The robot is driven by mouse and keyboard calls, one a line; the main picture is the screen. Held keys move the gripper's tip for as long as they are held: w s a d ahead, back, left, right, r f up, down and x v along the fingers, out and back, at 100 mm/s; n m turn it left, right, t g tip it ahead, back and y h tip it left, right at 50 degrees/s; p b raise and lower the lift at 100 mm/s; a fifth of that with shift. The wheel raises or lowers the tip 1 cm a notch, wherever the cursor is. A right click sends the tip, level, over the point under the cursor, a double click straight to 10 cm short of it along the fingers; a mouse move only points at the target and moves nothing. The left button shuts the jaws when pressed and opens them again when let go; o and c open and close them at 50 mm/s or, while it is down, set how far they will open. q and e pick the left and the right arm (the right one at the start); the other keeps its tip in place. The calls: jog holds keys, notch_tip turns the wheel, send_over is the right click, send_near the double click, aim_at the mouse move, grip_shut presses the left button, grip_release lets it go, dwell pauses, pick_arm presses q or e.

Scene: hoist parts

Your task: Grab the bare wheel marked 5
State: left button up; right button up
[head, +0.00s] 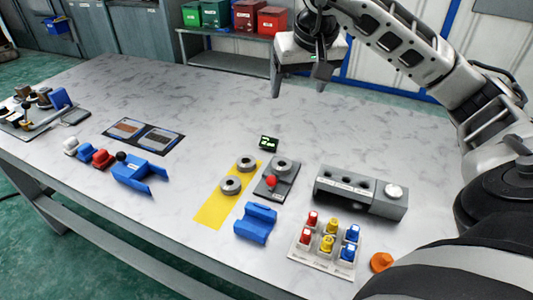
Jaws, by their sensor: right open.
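Two grey ring-shaped wheels lie near the yellow mat (212,212): a far wheel (246,164) and a nearer wheel (231,185). A third round grey part (283,166) sits on a dark grey plate (265,188) beside a red knob (271,182). I cannot read a 5 on any of them; any marks are too small. My right gripper (298,88) is open and empty, held above the far part of the table, beyond the wheels and apart from them. My left gripper is not in view.
A blue cradle (256,223) and a tray of coloured pieces (318,262) stand nearer. A grey block (345,188) is right of the wheels, with a small dark display (269,142) behind them. Blue and red parts (132,172) stand left. The table's far middle is clear.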

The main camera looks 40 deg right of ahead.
jog(key=w+f+b, duration=0.1)
jog(key=f+b, duration=0.1)
jog(key=b, duration=0.8)
send_near(282, 164)
jog(key=shift+w+d+f+b, duration=0.25)
jog(key=shift+f+b, duration=0.05)
jog(key=shift+f, duration=0.15)
jog(key=shift+w+d+f+b, duration=0.2)
jog(key=shift+d+f+b, duration=0.05)
jog(key=shift+f, duration=0.25)
jog(key=shift+w+f, duration=0.15)
jog(key=shift+f, duration=0.35)
jog(key=x, duration=0.4)
jog(key=shift+a+f, duration=0.25)
jog(key=shift+a, duration=0.05)
jog(key=shift+w+d+f, duration=0.1)
jog(key=shift+f, duration=0.2)
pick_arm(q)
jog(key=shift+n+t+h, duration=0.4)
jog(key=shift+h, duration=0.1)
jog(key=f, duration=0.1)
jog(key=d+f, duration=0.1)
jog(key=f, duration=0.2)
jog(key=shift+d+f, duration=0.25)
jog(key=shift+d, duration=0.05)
